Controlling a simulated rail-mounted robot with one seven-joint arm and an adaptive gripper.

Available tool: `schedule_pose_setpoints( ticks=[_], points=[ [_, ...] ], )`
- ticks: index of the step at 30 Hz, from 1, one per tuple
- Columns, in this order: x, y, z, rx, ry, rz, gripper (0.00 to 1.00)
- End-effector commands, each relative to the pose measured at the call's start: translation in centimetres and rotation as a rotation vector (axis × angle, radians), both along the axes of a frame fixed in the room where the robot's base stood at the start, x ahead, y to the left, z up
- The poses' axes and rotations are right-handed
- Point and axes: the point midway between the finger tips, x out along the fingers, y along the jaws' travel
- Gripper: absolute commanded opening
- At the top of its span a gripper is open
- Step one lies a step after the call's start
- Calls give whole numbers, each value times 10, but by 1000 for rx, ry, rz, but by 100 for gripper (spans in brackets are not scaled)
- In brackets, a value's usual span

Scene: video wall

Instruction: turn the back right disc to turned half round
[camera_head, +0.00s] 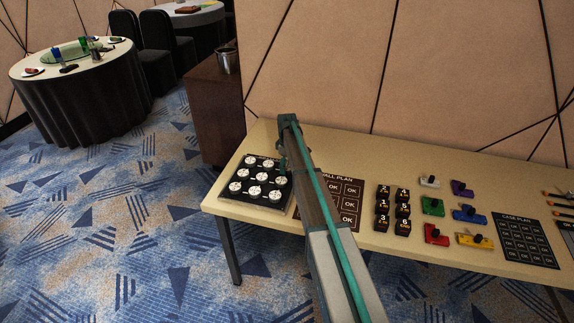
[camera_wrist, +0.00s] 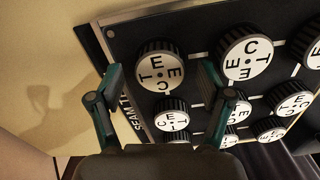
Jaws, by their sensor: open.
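The dark board (camera_head: 243,202) with rows of round white-faced discs lies at the left end of the table in the head view. The back right disc (camera_wrist: 160,70) has a black ribbed rim and white face with letters T, E, E and C. It is the corner disc beside the printed edge strip in the wrist view. In the head view it is mostly hidden by my arm. My gripper (camera_wrist: 163,80) is open, with one fingertip to each side of this disc. I cannot tell whether they touch it. In the head view my gripper (camera_head: 283,158) is over the board's back right corner.
Neighbouring discs (camera_wrist: 245,60) stand close to the right finger, with another disc (camera_wrist: 172,120) below. A wall plan card (camera_head: 344,200), small black numbered blocks (camera_head: 382,207) and coloured latches (camera_head: 433,207) lie to the right. The wall (camera_head: 330,70) rises behind the table.

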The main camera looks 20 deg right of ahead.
Motion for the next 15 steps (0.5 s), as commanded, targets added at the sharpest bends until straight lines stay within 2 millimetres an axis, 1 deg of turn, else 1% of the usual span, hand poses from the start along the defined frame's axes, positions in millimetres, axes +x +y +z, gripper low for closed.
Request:
schedule_pose_setpoints(
  ticks=[3,9,10,15],
  points=[
    [0,0,-3,0,0,0,79],
    [0,0,-4,0,0,0,79],
    [0,0,-4,0,0,0,77],
    [0,0,-4,0,0,0,49]
  ],
)
